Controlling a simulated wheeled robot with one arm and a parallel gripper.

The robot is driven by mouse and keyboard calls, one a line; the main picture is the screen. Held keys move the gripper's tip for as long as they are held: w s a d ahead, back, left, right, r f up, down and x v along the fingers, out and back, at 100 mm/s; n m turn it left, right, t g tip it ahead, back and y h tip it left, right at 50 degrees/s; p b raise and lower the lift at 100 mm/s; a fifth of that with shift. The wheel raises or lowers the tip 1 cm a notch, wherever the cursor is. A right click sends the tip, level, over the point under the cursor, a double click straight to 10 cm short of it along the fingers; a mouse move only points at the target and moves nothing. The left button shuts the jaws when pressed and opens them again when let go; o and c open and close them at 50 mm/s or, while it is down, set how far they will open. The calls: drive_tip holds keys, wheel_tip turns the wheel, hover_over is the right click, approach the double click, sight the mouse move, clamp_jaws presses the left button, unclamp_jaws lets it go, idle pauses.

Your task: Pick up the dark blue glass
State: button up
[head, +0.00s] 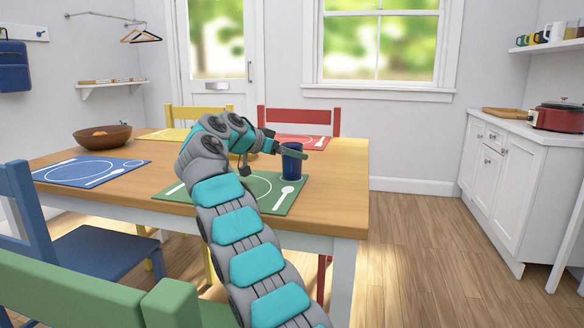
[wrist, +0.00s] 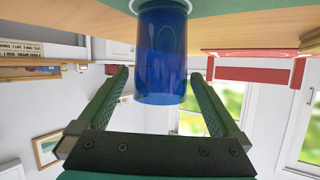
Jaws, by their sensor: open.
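The dark blue glass (head: 291,168) stands upright on the green placemat (head: 262,203) at the near side of the table. In the wrist view, which is upside down, the glass (wrist: 162,45) is in the middle, with its rim end reaching between the fingertips. My gripper (head: 300,150) is at the upper part of the glass in the head view. It is open, with one green finger on each side of the glass in the wrist view (wrist: 159,75). Gaps show between the fingers and the glass there.
A blue placemat (head: 88,171) and a brown bowl (head: 102,137) are farther left on the table (head: 330,190). Red (head: 336,118) and yellow chairs stand behind; green and blue chairs are nearer.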

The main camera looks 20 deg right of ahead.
drive_tip(key=shift+x, duration=0.75)
drive_tip(key=shift+a, duration=0.1)
drive_tip(key=c, duration=1.4)
drive_tip(key=shift+c, duration=0.2)
